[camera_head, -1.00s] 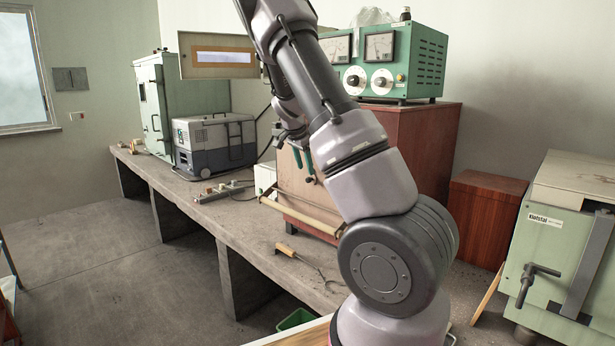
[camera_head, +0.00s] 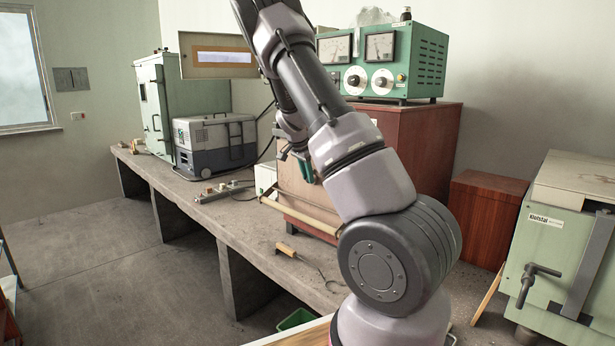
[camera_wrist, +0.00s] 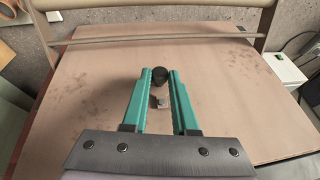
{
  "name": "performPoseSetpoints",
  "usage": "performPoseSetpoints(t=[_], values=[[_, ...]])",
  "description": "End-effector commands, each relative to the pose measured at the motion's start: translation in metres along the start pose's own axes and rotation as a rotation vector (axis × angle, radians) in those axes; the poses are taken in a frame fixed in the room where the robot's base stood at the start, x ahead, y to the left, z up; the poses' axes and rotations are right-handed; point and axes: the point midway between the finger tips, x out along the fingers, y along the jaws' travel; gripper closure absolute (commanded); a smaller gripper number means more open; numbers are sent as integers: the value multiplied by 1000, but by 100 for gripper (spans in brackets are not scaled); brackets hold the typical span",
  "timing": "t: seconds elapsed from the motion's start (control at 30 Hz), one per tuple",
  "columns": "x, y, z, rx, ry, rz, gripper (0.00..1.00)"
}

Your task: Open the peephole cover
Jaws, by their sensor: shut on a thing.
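A light brown wooden panel (camera_wrist: 90,95) fills most of the wrist view. It is the face of a box (camera_head: 290,183) on the bench in the head view. A small dark round piece (camera_wrist: 160,78), which looks like the peephole cover, sits between the green fingertips of my gripper (camera_wrist: 159,73). My gripper is shut on it. A small metal piece (camera_wrist: 158,102) shows between the fingers, nearer the palm. In the head view my gripper (camera_head: 305,168) is in front of the panel, and the cover cannot be made out there.
A pale wooden rail (camera_head: 300,217) runs along the box's lower front. A screwdriver-like tool (camera_head: 286,250) lies on the concrete bench (camera_head: 235,222). A grey case (camera_head: 215,145) stands farther left, and a green meter unit (camera_head: 415,62) stands on a red-brown cabinet (camera_head: 425,150).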

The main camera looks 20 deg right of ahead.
Motion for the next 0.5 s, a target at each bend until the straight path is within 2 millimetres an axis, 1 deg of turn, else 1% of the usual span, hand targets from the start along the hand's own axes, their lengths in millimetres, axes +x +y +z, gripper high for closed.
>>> performPoseSetpoints(t=[0.27, 0.5], values=[[0, 0, 0, -28, 4, 62, 100], [0, 0, 0, -92, 15, 216, 100]])
